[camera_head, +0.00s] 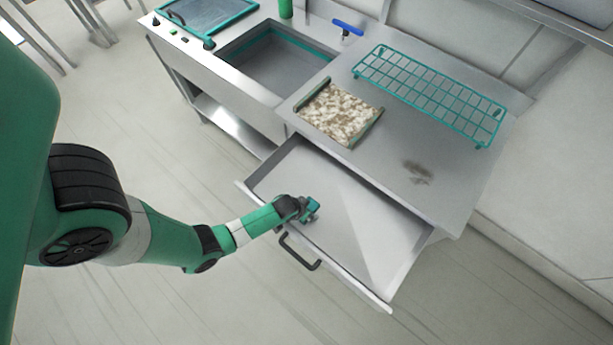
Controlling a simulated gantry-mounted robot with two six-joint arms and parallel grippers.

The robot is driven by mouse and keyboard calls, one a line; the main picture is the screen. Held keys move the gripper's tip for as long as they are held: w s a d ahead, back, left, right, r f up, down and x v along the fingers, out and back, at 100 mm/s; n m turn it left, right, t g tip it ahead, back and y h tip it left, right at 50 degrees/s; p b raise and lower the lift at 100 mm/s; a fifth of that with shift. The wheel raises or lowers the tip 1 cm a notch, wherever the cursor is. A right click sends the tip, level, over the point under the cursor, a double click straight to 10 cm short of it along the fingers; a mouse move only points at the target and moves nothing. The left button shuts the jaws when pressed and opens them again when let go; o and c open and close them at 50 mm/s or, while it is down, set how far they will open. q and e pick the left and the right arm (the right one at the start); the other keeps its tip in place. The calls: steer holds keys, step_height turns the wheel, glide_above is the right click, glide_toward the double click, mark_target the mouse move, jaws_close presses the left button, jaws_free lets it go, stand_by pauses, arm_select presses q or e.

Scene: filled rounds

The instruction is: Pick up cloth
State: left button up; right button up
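No thing shows clearly as a cloth. A paler patch with a straight edge lies inside the open drawer (292,178); I cannot tell whether it is cloth or light on the drawer floor. My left gripper (311,209) comes in from the left and is over the drawer, near its front side. Its fingers are small and dark, so I cannot tell whether they are open or shut, or whether they touch anything. My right gripper is out of view.
A green wire rack (430,93) is behind. A sink (275,65) is at the left. The drawer's black handle (299,255) juts out in front.

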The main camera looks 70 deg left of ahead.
arm_select(q)
steer(key=shift+f, duration=0.2)
steer(key=shift+c, duration=0.3)
steer(key=c, duration=1.2)
steer(key=shift+r, duration=0.1)
steer(key=shift+c, duration=0.2)
step_height(320, 180, up, 10)
steer(key=p, duration=0.8)
steer(key=shift+r+p, duration=0.2)
steer(key=shift+p, duration=0.2)
